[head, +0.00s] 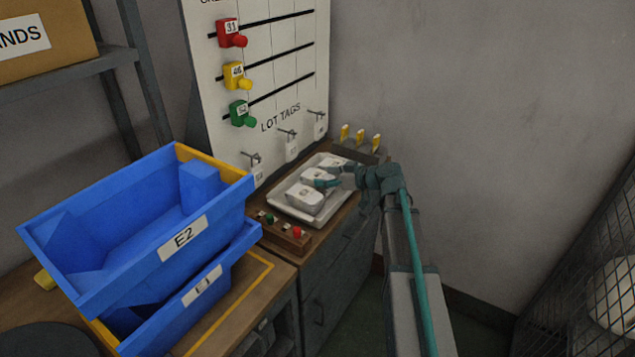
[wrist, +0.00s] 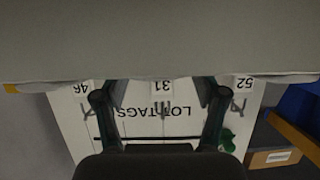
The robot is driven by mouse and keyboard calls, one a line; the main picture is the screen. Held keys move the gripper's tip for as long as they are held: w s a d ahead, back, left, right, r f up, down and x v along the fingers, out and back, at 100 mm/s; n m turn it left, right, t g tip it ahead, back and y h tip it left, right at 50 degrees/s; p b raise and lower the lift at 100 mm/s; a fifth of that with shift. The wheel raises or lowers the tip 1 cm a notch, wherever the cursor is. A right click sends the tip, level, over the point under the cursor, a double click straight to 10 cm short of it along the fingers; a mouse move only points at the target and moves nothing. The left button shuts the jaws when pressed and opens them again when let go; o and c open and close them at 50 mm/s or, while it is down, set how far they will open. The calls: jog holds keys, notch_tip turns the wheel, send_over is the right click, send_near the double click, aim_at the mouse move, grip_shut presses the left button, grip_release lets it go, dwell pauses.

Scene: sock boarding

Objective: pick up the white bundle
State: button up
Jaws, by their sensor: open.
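Three white bundles lie on a pale tray (head: 274,196) in the head view: a near one (head: 304,199), a middle one (head: 313,175) and a far one (head: 332,163), partly hidden by my gripper. My gripper (head: 337,177) reaches in from the right over the tray, with its teal fingers close to the middle and far bundles. Contact cannot be told. In the wrist view my gripper (wrist: 158,97) has its two fingers spread wide. A large grey surface fills the top of that view; I cannot tell what it is.
A lot tags board (head: 270,60) stands behind the tray, with tags hanging on hooks. Blue stacked bins (head: 140,235) stand at the left. A button box (head: 284,232) lies in front of the tray. Yellow-topped pieces (head: 360,138) stand behind it. A wire cage (head: 590,250) is at the right.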

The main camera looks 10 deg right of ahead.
aim_at(317, 175)
jog(key=x, duration=0.3)
jog(key=shift+w+a+p, duration=0.25)
jog(key=shift+w+p, duration=0.05)
jog(key=shift+p, duration=0.05)
jog(key=c, duration=0.9)
